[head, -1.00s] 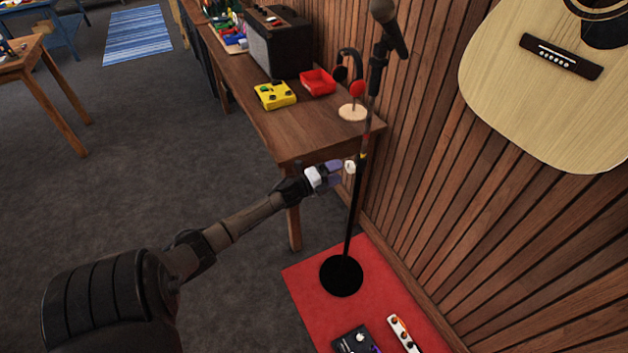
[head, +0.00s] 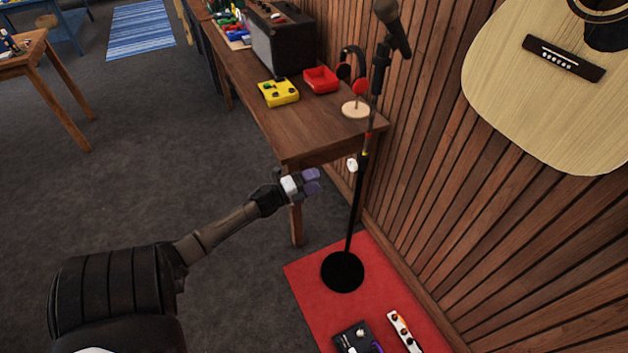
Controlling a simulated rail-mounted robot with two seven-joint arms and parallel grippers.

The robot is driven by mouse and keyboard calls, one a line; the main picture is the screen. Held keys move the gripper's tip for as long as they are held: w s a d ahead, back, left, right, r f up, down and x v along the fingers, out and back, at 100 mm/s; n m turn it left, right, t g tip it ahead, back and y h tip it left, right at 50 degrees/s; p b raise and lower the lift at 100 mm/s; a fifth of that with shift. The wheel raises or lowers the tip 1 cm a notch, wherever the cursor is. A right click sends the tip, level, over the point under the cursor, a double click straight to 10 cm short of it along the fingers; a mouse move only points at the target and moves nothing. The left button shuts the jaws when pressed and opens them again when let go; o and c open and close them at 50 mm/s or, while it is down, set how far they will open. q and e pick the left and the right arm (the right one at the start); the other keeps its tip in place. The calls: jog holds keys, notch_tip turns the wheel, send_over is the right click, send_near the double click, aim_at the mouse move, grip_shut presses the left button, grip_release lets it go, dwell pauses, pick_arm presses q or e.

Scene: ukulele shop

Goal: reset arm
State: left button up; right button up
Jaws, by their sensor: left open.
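My left gripper (head: 312,182) is open and empty, with purple-grey fingertips. It is in the middle of the head view, in front of the near end of the wooden table and to the left of the microphone stand. There is a clear gap in the picture between its fingertips and the stand's pole. The black microphone stand (head: 354,215) is upright on a red mat (head: 312,298), with a small white piece (head: 352,165) on its pole. My right gripper is not in view.
The wooden table (head: 300,135) holds a yellow pedal (head: 278,92), a red tray (head: 321,79), headphones on a stand (head: 357,85) and an amplifier (head: 282,45). Pedals (head: 404,331) lie on the mat. A guitar (head: 530,95) hangs on the wall.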

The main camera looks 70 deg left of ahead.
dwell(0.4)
pick_arm(q)
jog(key=s+a+f+n+g+y, duration=0.25)
jog(key=a+n+g+y, duration=0.5)
jog(key=n, duration=0.45)
jog(key=s+d+f+n+g+h, duration=0.1)
jog(key=s+d+n+g+h, duration=0.3)
jog(key=d, duration=1.1)
jog(key=s+d+m+g+h, duration=0.15)
jog(key=s+d, duration=0.55)
jog(key=d, duration=0.8)
jog(key=s+d+f+n+g+h, duration=0.1)
jog(key=s+d+n+g+h, duration=0.3)
jog(key=d, duration=1.1)
notch_tip(320, 180, up, 35)
jog(key=s+m+t+y+p, duration=0.1)
jog(key=p, duration=3.4)
jog(key=shift+s+t, duration=0.3)
jog(key=shift+s, duration=0.1)
